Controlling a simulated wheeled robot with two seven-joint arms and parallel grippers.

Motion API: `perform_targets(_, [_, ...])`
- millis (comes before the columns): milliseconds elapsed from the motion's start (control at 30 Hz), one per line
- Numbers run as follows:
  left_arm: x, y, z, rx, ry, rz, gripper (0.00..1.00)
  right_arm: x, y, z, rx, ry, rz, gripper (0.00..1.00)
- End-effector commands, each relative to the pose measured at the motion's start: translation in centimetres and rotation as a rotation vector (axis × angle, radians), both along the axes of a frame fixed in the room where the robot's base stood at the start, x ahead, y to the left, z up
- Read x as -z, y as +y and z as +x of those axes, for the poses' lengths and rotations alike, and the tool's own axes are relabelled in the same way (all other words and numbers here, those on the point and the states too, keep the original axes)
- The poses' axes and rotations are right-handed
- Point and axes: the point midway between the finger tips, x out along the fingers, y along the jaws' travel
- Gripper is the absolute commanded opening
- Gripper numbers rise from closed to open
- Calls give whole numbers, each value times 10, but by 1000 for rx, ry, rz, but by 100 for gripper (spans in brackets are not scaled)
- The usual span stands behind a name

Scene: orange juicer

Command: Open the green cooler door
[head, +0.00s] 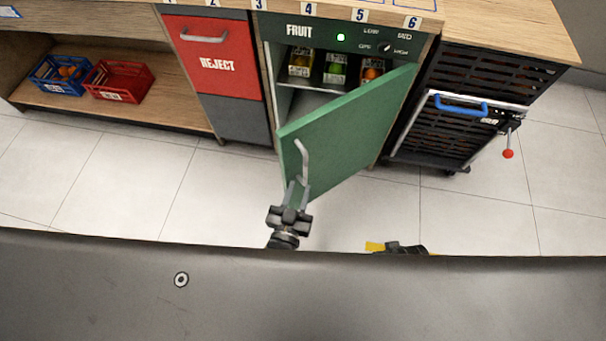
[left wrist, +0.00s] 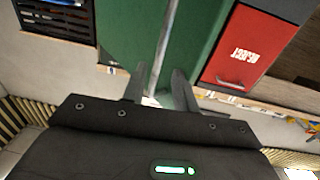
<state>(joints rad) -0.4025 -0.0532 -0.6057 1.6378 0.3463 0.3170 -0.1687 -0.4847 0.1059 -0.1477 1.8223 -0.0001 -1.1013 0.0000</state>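The green cooler door (head: 345,135) stands partly open, swung out from the cabinet marked FRUIT, with its free edge toward me. Its pale bar handle (head: 301,158) is near that free edge. My left gripper (head: 298,188) is at the handle's lower end. In the left wrist view the handle (left wrist: 164,45) runs between the two fingers (left wrist: 158,85), with gaps seen on both sides, so the gripper looks open around it. A dark shape (head: 405,248) at the lower edge, perhaps part of my right gripper, is mostly hidden; its fingers do not show.
Fruit boxes (head: 335,69) stand on the shelf inside the cooler. A red REJECT drawer (head: 212,57) is left of it. A black slatted cart (head: 450,125) with a blue handle stands close on the right. Blue and red crates (head: 118,81) sit far left. The floor before the door is clear.

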Motion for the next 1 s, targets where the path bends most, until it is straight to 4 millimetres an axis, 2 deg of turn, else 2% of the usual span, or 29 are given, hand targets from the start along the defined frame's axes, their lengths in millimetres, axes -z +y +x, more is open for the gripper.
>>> perform_targets(100, [0, 3, -18, 1, 0, -1, 29, 2, 0, 0, 0, 0, 0, 36])
perform_targets(233, [0, 6, -30, 1, -1, -1, 29, 1, 0, 2, 0, -7, 1, 36])
perform_targets(567, [-1, 7, -34, 1, -1, -1, 29, 0, 1, 5, -1, -10, 1, 36])
perform_targets(633, [-1, 7, -33, 2, -2, -4, 21, 0, 0, 5, -1, -9, 0, 36])
perform_targets(800, [-4, 17, -18, 79, -29, -119, 0, 1, 1, 4, -1, -6, 1, 36])
perform_targets(1000, [-22, 48, 24, 371, 5, -484, 0, -1, 1, 2, 0, 1, 1, 36])
